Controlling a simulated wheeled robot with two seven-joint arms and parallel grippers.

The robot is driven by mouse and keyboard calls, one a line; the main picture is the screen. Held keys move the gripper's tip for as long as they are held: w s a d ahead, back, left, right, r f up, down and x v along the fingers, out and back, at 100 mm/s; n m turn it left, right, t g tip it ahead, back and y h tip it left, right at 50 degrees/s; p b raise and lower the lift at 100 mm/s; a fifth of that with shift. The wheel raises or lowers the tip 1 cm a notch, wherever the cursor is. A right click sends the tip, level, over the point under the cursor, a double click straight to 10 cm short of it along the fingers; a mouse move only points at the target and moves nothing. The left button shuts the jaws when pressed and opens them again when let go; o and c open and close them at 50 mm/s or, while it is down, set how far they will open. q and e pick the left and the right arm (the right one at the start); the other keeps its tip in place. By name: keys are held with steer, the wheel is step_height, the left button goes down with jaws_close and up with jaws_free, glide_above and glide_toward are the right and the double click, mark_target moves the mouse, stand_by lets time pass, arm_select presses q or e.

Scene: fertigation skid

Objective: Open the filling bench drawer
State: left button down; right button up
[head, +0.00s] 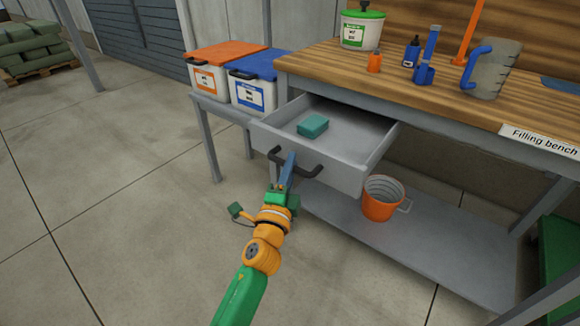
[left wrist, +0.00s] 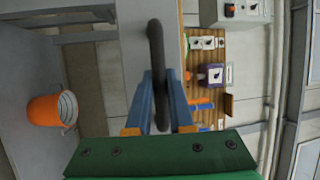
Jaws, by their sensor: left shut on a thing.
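The filling bench drawer (head: 340,172) is grey and stands pulled out from under the bench top in the head view. A teal block (head: 313,126) lies inside it. Its dark bar handle (head: 311,171) is on the drawer front and also shows in the left wrist view (left wrist: 154,45). My left gripper (head: 288,165) is shut on the handle; in the left wrist view its blue fingers (left wrist: 160,100) stand on both sides of the bar. The right gripper is not in view.
The filling bench (head: 420,92) carries a green-lidded tub (head: 361,30), bottles and a grey jug (head: 490,70). An orange bucket (head: 382,198) stands on the lower shelf (head: 420,245). Two lidded bins (head: 208,78) stand left of the drawer. The floor before the drawer is clear.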

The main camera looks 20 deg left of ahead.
arm_select(q)
steer(key=c, duration=0.8)
jaws_free()
steer(key=s+f, duration=0.1)
steer(key=s, duration=0.6)
steer(key=shift+d, duration=0.2)
steer(key=shift+f, duration=0.1)
